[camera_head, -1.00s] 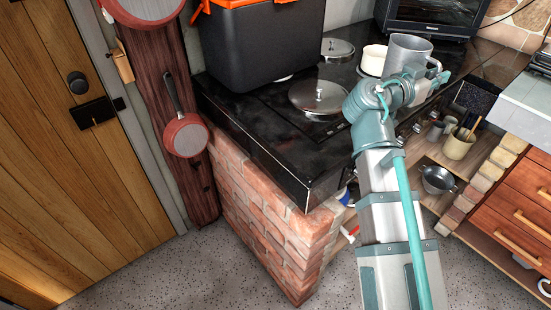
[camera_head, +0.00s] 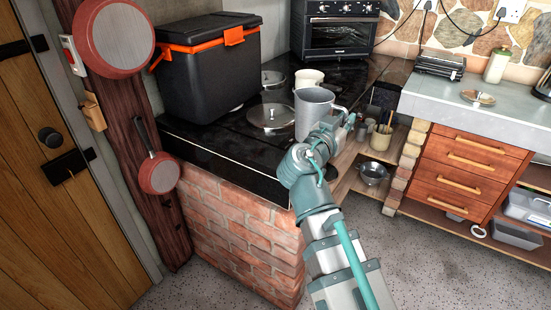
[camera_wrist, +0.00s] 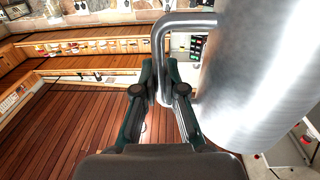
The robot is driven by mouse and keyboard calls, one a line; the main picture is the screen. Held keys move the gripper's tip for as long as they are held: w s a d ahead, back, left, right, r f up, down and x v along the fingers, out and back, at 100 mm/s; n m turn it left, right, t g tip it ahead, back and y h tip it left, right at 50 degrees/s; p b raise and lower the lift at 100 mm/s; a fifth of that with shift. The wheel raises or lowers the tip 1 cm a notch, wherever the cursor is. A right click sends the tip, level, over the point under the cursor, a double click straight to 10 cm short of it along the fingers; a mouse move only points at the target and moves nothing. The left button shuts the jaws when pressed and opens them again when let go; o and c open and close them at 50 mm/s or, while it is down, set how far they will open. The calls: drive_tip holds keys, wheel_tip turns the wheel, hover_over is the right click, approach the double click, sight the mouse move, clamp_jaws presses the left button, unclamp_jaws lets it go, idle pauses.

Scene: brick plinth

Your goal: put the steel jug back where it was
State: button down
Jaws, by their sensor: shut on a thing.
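The steel jug (camera_head: 313,116) is upright at the right part of the black hob top (camera_head: 215,148) in the head view. My gripper (camera_head: 343,124) is at its right side. In the wrist view, my gripper (camera_wrist: 167,85) is shut on the vertical part of the jug's handle, and the jug's shiny body (camera_wrist: 262,85) fills the right side. The jug's base is partly hidden by my arm, and I cannot tell whether it touches the top.
A white mug (camera_head: 309,77) stands just behind the jug. A black cool box (camera_head: 207,75) with orange handles stands at the back left, and an oven (camera_head: 335,35) at the back. Brick plinth (camera_head: 240,225) below.

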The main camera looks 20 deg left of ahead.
sight(298, 133)
drive_tip(key=a+f, duration=0.1)
drive_tip(key=a, duration=0.2)
drive_tip(key=w+a+f, duration=0.1)
drive_tip(key=a, duration=0.2)
drive_tip(key=w+a+f+p, duration=0.1)
drive_tip(key=a, duration=0.2)
drive_tip(key=shift+w+f, duration=0.1)
drive_tip(key=shift+f, duration=0.2)
drive_tip(key=a+f, duration=0.1)
drive_tip(key=f, duration=0.1)
drive_tip(key=a+f, duration=0.2)
drive_tip(key=shift+w+a+f, duration=0.2)
drive_tip(key=shift+f, duration=0.15)
drive_tip(key=shift+w+a+f+p, duration=0.1)
drive_tip(key=shift+a+f+p, duration=0.15)
drive_tip(key=shift+f, duration=0.85)
drive_tip(key=shift+a+f+p, duration=0.2)
drive_tip(key=shift+f, duration=0.85)
drive_tip(key=shift+f+b, duration=0.25)
drive_tip(key=shift+b, duration=0.1)
drive_tip(key=c, duration=1.3)
unclamp_jaws()
drive_tip(key=shift+r, duration=0.1)
drive_tip(key=shift+o, duration=0.2)
